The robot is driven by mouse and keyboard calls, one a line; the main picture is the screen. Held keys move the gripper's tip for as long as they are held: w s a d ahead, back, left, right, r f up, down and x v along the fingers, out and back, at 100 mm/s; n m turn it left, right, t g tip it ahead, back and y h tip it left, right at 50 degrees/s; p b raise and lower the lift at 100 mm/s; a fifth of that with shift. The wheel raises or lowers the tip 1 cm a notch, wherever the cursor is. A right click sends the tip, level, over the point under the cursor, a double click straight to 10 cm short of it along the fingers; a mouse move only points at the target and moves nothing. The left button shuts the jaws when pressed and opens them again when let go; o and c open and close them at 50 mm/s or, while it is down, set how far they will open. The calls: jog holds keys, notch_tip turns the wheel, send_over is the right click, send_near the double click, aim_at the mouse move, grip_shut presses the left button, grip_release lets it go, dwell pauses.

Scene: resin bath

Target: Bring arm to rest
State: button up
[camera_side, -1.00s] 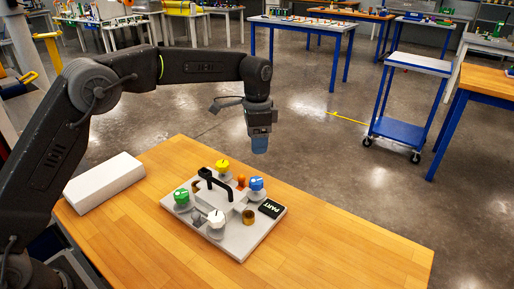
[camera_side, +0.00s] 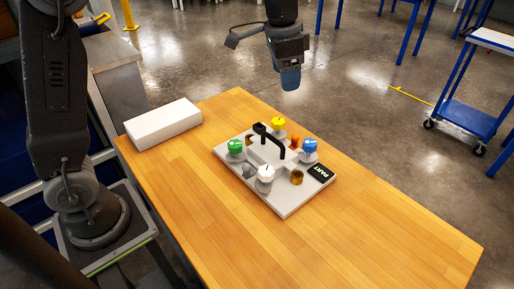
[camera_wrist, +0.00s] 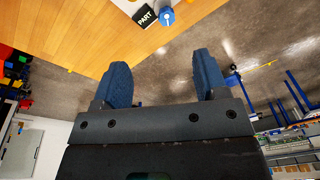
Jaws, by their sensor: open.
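My gripper (camera_side: 290,78) hangs above and beyond the far edge of the wooden table, empty, in the side view. In the wrist view my gripper (camera_wrist: 163,85) shows two blue fingers spread wide with nothing between them. A grey board (camera_side: 285,204) lies on the table. It carries a black handle (camera_side: 270,137), and green (camera_side: 235,146), yellow (camera_side: 278,123), blue (camera_side: 310,145) and white (camera_side: 265,172) knobs. A black PART label (camera_side: 321,172) is at its right corner. The gripper is apart from all of these.
A white block (camera_side: 163,124) lies at the left end of the wooden table (camera_side: 390,230). The table's front and right areas are clear. A blue cart (camera_side: 468,117) stands on the floor at the right, apart from the arm.

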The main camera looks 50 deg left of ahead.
jog(key=s+a+f+n+t, duration=0.1)
jog(key=s+n+t, duration=0.1)
jog(key=s, duration=1)
jog(key=s+a+f+n+t, duration=0.1)
jog(key=s+n, duration=0.3)
jog(key=s, duration=0.8)
jog(key=shift+s+a+t, duration=0.25)
jog(key=shift+a+t, duration=0.15)
jog(key=shift+a, duration=0.4)
